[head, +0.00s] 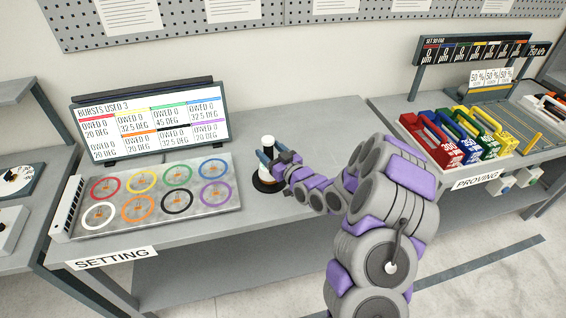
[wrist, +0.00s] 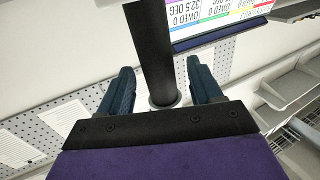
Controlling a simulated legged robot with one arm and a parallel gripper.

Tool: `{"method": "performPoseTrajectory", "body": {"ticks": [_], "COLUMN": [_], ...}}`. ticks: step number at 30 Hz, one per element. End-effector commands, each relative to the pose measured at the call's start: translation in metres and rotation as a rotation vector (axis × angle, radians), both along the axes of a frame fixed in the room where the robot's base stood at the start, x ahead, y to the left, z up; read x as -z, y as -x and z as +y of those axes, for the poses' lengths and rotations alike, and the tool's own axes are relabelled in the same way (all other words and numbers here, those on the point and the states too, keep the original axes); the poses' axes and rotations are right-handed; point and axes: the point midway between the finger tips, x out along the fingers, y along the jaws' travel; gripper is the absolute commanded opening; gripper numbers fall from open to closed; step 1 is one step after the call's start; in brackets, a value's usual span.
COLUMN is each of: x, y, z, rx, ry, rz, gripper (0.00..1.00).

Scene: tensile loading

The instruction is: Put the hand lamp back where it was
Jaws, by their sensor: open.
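The hand lamp (head: 267,142), with a white top and a dark body, stands upright at a round black base (head: 268,185) on the SETTING bench (head: 310,130). My gripper (head: 273,159) is at the lamp, with its dark blue fingers on either side of it. In the wrist view the lamp's dark cylinder (wrist: 152,45) rises between the spread fingers of my gripper (wrist: 161,85), with gaps visible on both sides. The gripper is open. My fingers partly hide the lamp's lower body, and I cannot tell exactly how it sits in the base.
A panel (head: 150,198) with several coloured rings lies left of the lamp, with a screen (head: 150,128) behind it. The PROVING bench (head: 480,172) at the right carries coloured handled blocks (head: 460,135). The bench right of the lamp is mostly clear.

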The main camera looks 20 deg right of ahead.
Motion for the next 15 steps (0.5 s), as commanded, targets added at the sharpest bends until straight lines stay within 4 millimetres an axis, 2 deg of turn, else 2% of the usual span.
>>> {"method": "performPoseTrajectory", "body": {"ticks": [15], "x": [0.000], "y": [0.073], "z": [-0.031], "rx": [0.002], "ry": [-0.002], "rz": [0.002], "gripper": [0.65]}}
